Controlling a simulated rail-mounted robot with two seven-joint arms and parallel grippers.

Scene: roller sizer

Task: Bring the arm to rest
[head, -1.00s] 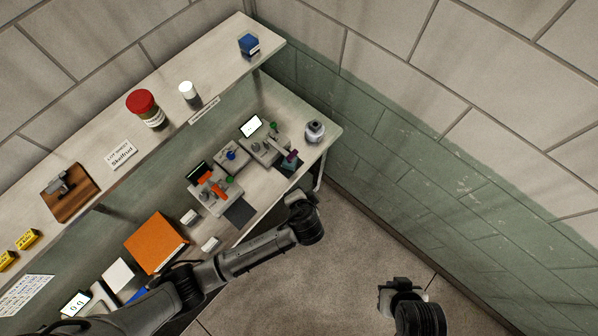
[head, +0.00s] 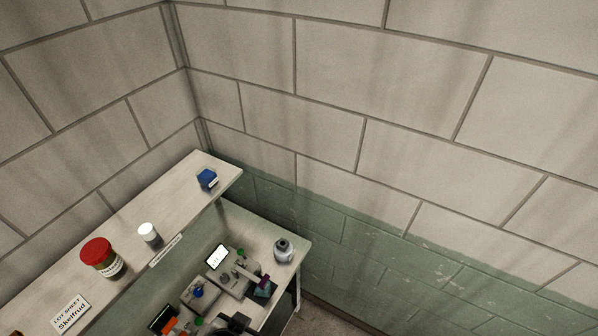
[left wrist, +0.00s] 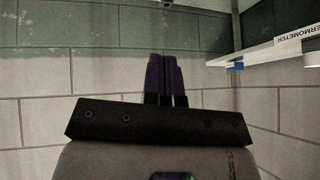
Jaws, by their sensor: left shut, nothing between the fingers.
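My left gripper (left wrist: 165,60) shows in the left wrist view as two dark purple fingers side by side, shut and empty. Blank wall lies behind them, and they touch nothing that I can see. In the head view a dark part of my left arm shows at the bottom edge, in front of the bench; its fingers cannot be made out there. My right arm and gripper are out of view.
The shelf (head: 118,238) holds a red-lidded jar (head: 101,258), a white-capped bottle (head: 149,234) and a blue box (head: 207,179). Below, the bench carries small devices (head: 232,276) and a grey container (head: 284,251). Block walls (head: 400,150) close off the corner.

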